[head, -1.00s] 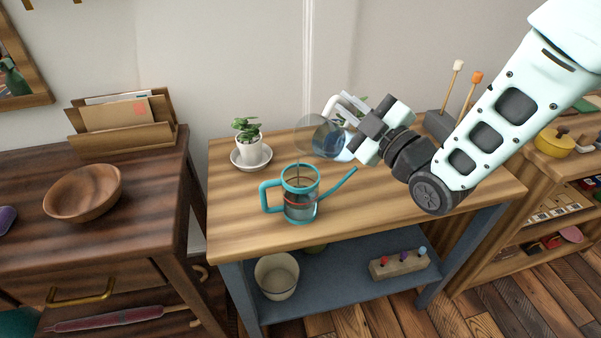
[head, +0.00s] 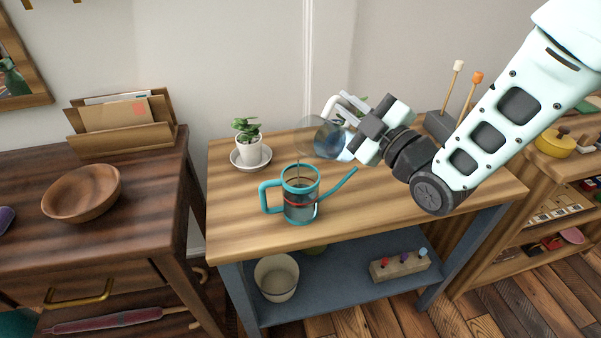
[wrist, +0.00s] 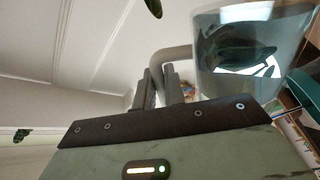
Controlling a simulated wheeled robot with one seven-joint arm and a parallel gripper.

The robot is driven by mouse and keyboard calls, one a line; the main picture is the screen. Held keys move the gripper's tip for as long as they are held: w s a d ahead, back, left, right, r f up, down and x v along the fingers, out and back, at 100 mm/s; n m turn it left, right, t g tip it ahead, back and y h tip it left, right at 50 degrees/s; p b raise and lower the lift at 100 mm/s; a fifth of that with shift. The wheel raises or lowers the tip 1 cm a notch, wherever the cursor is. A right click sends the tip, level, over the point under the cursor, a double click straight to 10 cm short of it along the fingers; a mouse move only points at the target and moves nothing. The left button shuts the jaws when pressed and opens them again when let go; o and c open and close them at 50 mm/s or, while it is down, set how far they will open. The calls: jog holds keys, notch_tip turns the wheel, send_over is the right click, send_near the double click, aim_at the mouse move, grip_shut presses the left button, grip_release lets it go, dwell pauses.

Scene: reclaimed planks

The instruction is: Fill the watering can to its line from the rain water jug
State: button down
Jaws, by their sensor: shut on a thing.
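The teal watering can (head: 287,217) stands upright on the wooden bench, with a clear body, a red line around it and dark water inside. The water looks close to the red line; the exact level is hard to read. The clear rain water jug (head: 322,138) is tilted above and behind the can, its mouth to the left. A thin stream seems to fall from it into the can. My gripper (head: 352,112) is shut on the jug's pale handle. The wrist view shows the fingers (wrist: 160,88) at the handle, the jug (wrist: 250,50) with water, and part of the can's teal rim (wrist: 303,88).
A potted plant (head: 251,148) on a saucer stands at the bench's back left. A grey block (head: 438,124) with upright sticks stands at the back right. The bench front (head: 400,207) is clear. A bowl (head: 82,193) sits on the left cabinet.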

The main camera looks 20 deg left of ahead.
jog(key=shift+s+a+r+n+b, duration=0.15)
jog(key=shift+s+r+n+b, duration=0.05)
jog(key=shift+r+n+b, duration=0.25)
dwell(2.4)
jog(key=m+p, duration=0.1)
jog(key=p, duration=0.1)
jog(key=w+m+p, duration=0.1)
jog(key=m+p, duration=0.1)
jog(key=shift+d+f+h, duration=0.1)
jog(key=shift+d+h, duration=0.2)
notch_tip(320, 180, down, 2)
jog(key=shift+w+d+m+b, duration=0.1)
jog(key=shift+m+b, duration=0.35)
jog(key=shift+b, duration=0.55)
jog(key=shift+w+f+m+t, duration=0.2)
jog(key=shift+f+m+t, duration=0.1)
jog(key=shift+f, duration=0.1)
jog(key=shift+w+d+f+m+h+p, duration=0.1)
jog(key=shift+w+d+f+m+h, duration=0.25)
jog(key=shift+w+m, duration=0.7)
jog(key=shift+w+d+f+m+h+p, duration=0.1)
jog(key=shift+w+d+m+h, duration=0.25)
jog(key=shift+m, duration=1.25)
jog(key=shift+w+d+f+m+h+p, duration=0.1)
jog(key=shift+w+d+f+m+h, duration=0.15)
jog(key=shift+w+d+m, duration=0.75)
